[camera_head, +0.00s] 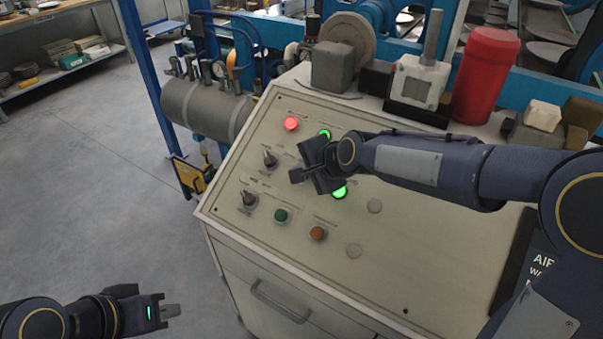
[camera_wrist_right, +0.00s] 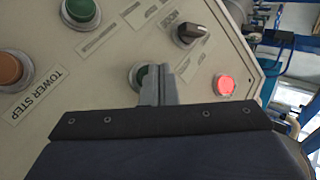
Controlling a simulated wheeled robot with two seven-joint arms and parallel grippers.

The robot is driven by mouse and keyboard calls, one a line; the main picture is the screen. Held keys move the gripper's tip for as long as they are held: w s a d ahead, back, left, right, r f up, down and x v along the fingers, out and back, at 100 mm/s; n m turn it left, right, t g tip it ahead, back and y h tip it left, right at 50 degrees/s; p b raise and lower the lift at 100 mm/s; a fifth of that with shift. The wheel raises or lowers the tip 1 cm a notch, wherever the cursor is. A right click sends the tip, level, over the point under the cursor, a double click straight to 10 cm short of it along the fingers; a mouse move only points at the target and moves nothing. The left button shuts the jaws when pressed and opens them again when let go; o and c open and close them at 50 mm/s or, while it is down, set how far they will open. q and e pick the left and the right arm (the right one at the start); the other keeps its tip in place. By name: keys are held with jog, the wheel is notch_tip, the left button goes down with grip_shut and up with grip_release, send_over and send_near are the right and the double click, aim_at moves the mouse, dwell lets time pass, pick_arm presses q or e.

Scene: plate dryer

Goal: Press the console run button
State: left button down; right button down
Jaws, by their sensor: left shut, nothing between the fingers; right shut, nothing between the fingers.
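The console (camera_head: 235,215) has a sloping beige panel with lamps, switches and buttons. My right gripper (camera_head: 296,175) is shut and empty over the panel's upper middle. In the right wrist view, its closed fingers (camera_wrist_right: 163,72) overlap a dark green button (camera_wrist_right: 138,72) and hide part of it. I cannot tell whether they touch it. Another green button (camera_head: 281,215) and an orange button (camera_head: 318,233) are on the lower panel; the orange one is labelled TOWER STEP in the wrist view. No legible label names the run button. My left gripper (camera_head: 170,311) is shut and empty, away from the console.
A red lamp (camera_head: 291,124) and two green lamps, one (camera_head: 324,134) above and one (camera_head: 340,191) below my right wrist, are lit. Two black selector switches (camera_head: 269,158) stick up at the panel's left. A red cylinder (camera_head: 486,75) and boxes stand behind. The floor at left is clear.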

jog(key=shift+w+d+f+b, duration=0.1)
jog(key=shift+w+f+b, duration=0.05)
jog(key=shift+f+b, duration=0.25)
dwell(0.3)
jog(key=shift+s+a+r+p, duration=0.2)
jog(key=shift+s+r+p, duration=0.15)
jog(key=shift+r+p, duration=0.55)
jog(key=r+p, duration=0.1)
jog(key=p, duration=0.1)
jog(key=s+a+r+p, duration=0.1)
jog(key=p, duration=0.1)
jog(key=s+r+p, duration=0.1)
jog(key=r, duration=0.1)
jog(key=shift+a+p, duration=0.25)
jog(key=shift+p, duration=0.15)
dwell(0.6)
